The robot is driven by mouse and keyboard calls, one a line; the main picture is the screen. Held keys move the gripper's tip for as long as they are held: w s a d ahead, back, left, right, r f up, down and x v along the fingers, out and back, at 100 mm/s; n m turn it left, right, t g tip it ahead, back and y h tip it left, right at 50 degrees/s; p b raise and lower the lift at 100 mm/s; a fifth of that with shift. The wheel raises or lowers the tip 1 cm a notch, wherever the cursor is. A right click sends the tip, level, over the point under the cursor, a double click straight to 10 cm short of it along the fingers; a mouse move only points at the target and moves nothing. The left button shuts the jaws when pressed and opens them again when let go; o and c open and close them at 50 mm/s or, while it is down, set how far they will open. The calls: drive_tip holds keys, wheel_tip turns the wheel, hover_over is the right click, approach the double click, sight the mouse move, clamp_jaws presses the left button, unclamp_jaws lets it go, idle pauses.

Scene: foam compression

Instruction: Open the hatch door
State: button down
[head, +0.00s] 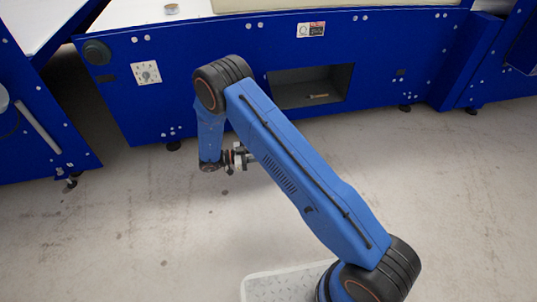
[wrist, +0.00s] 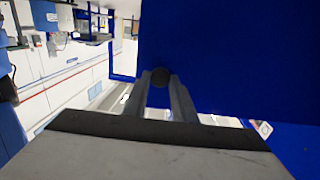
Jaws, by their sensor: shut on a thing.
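My gripper (head: 250,157) is low in front of the blue machine in the head view, partly behind my own arm. In the wrist view, its two fingers are shut on a dark round knob (wrist: 160,76). The knob stands against a flat blue panel, which looks like the hatch door (wrist: 230,55). The room shows past the panel's left edge. The door itself is hidden behind my arm there.
The blue machine (head: 400,50) runs across the back, with a dial plate (head: 146,72) and a dark round button (head: 97,51). Another blue unit (head: 45,140) stands at the left. The concrete floor (head: 130,230) in front is clear.

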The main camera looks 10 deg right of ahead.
drive_tip(key=shift+a, duration=0.55)
drive_tip(key=c, duration=1.5)
unclamp_jaws()
drive_tip(key=shift+o, duration=0.2)
drive_tip(key=a, duration=1.7)
drive_tip(key=shift+w+a, duration=0.2)
drive_tip(key=shift+w, duration=0.25)
